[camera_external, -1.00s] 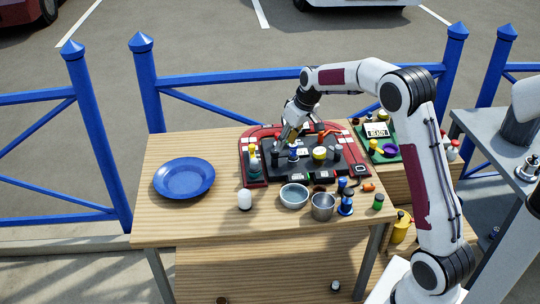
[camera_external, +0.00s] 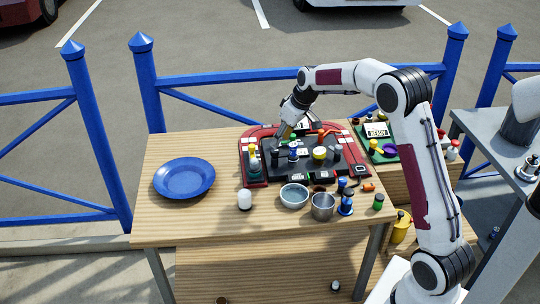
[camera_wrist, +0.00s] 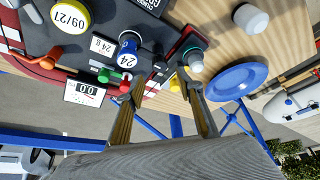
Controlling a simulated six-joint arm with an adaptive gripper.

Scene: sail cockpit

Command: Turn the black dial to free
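The dark panel (camera_external: 330,171) with a red border lies on the wooden table. A black upright knob (camera_external: 275,154), which seems to be the black dial, stands on its left part, between a blue knob and a teal one. In the wrist view a dark knob (camera_wrist: 160,63) shows just beyond my fingertips, partly unclear; I cannot read its setting. My gripper (camera_external: 285,134) is above the panel's far edge, behind the black knob. In the wrist view my gripper's (camera_wrist: 163,82) two fingers are apart with nothing held between them.
A blue plate (camera_external: 184,178), a white cylinder (camera_external: 245,200), bowl (camera_external: 294,196) and metal cup (camera_external: 323,207) stand on the table. The front left is clear.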

